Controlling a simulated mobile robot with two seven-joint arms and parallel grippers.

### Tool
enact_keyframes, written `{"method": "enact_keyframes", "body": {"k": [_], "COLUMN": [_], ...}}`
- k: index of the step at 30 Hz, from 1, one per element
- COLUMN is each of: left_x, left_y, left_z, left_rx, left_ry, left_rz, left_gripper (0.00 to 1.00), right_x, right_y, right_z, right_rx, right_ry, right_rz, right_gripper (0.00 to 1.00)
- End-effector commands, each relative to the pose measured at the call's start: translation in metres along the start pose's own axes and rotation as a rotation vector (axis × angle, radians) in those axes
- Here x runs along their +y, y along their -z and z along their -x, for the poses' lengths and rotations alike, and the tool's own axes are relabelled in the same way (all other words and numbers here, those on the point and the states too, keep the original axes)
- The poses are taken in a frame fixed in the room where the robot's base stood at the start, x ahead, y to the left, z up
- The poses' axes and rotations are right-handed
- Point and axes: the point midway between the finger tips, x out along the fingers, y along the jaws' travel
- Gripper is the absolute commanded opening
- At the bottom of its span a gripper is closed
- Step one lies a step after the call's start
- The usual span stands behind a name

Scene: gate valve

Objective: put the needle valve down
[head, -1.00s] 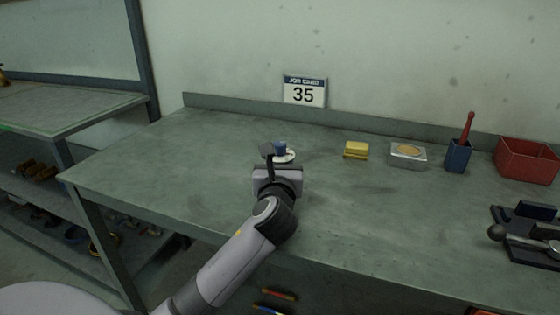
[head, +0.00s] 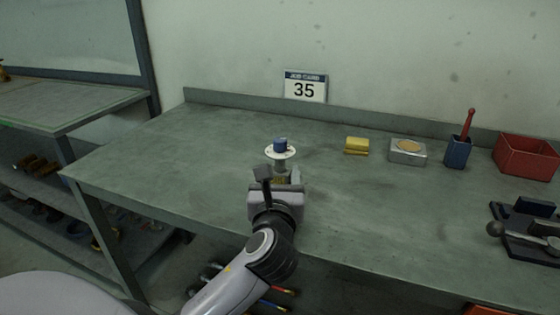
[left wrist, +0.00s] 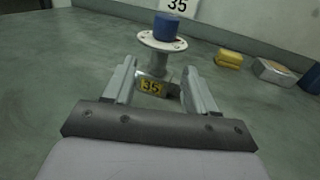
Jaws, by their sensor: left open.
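The needle valve (head: 281,153) stands upright on the workbench (head: 150,165), with a blue knob on top, a pale round flange and a grey stem. The valve's lower part is partly hidden by the gripper in the head view. My right gripper is not in view.
A job card (head: 305,86) reading 35 stands at the back. To the right are a yellow block (head: 357,146), a metal tin (head: 408,151), a blue holder (head: 458,152) with a red-handled tool, a red bin (head: 526,158) and a dark vise-like fixture (head: 525,230). The bench's left part is clear.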

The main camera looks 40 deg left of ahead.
Motion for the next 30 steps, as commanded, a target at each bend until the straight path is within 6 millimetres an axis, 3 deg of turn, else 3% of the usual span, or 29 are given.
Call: {"method": "enact_keyframes", "body": {"k": [3,9,30], "left_x": [0.0,0.0,0.0], "left_y": [0.0,0.0,0.0], "left_z": [0.021,0.038,0.04], "left_rx": [0.002,0.001,0.0], "left_ry": [0.001,-0.001,-0.001], "left_rz": [0.001,0.002,0.001], "left_gripper": [0.56,0.56,0.56], "right_x": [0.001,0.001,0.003], "right_y": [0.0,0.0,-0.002], "right_z": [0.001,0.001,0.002], "right_rx": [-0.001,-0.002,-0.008], "right_ry": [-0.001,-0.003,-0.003], "right_rz": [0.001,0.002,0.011], "right_gripper": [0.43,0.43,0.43]}}
